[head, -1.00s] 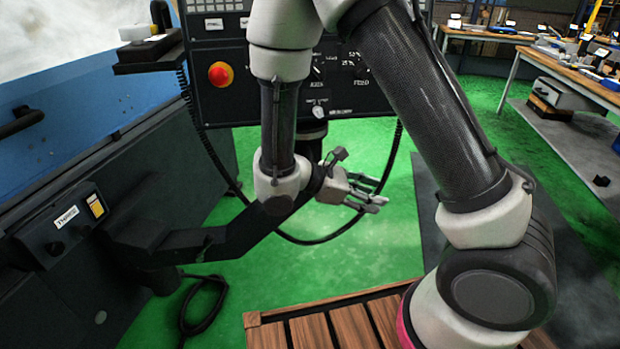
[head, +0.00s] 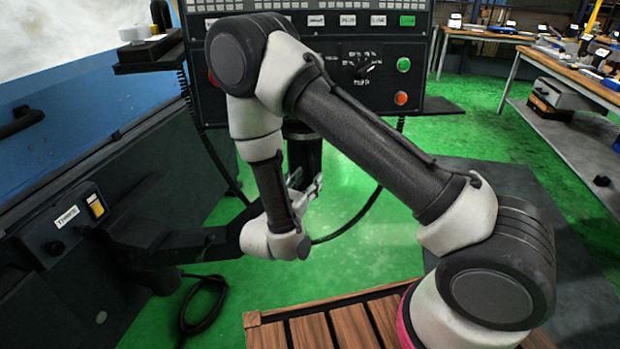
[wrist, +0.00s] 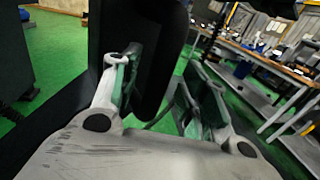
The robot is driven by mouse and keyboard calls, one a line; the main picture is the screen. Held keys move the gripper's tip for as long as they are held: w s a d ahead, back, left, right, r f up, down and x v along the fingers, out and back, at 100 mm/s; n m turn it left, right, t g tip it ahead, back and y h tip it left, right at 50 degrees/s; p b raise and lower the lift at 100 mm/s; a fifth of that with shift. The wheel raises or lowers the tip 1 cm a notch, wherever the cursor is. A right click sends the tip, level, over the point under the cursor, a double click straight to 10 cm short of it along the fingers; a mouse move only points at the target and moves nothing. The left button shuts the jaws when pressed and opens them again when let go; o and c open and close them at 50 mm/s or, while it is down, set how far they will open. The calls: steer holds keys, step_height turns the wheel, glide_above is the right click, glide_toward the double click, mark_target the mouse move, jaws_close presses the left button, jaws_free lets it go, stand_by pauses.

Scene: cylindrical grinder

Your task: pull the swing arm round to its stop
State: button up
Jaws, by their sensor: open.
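The swing arm (head: 215,241) is a black horizontal beam from the machine base at left; its outer end is hidden behind my wrist. A black upright post (head: 306,155) rises there to the control panel (head: 330,60), partly covered by my arm. My gripper (head: 306,182) is by the post's lower part, mostly hidden behind my wrist in the head view. In the wrist view my gripper (wrist: 165,95) has its fingers apart, with a black upright part (wrist: 160,60), probably the post, in front of and between them. I cannot tell whether they touch it.
A black cable (head: 350,225) loops below the panel. The blue and black machine body (head: 110,170) stands at left. A slatted wooden platform (head: 320,330) is in front.

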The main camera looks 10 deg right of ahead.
steer(key=shift+x, duration=1.1)
jaws_close()
steer(key=shift+s, duration=0.1)
